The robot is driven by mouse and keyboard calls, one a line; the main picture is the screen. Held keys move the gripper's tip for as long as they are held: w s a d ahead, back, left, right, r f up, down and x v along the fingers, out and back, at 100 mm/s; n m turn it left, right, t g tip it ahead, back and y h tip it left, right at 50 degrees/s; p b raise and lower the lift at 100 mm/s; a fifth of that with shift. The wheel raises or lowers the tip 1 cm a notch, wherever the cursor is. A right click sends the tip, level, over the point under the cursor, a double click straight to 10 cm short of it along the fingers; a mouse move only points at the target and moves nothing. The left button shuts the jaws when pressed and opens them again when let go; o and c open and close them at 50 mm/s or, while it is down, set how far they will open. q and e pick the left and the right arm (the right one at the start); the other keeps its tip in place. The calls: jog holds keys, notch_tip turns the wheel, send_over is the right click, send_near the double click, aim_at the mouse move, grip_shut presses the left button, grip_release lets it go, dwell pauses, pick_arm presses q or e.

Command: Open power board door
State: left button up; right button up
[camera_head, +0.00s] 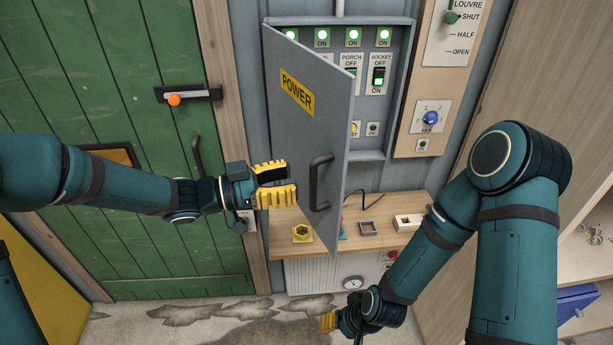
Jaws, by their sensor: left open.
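The grey power board door (308,135) with a yellow POWER label (297,92) stands ajar, swung out from the grey power board box (398,100). Its black handle (319,183) is on the door's outer face near the right edge. Inside the box, green lights and switches show; the door hides the left part. My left gripper (278,185) is open and empty, its yellow fingers just left of the handle, in front of the door or close to it. My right gripper (328,322) is low near the floor, mostly hidden, with only a yellow part showing.
A wooden shelf (400,240) below the box carries a yellow part (302,233) and small trays. A green door (110,90) with an orange-knobbed latch (175,99) is at left. A louvre and fan panel (430,117) is right of the box.

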pick_arm(q)
jog(key=s+a, duration=0.1)
jog(key=a, duration=0.5)
jog(key=shift+s+a, duration=0.15)
jog(key=shift+c, duration=0.4)
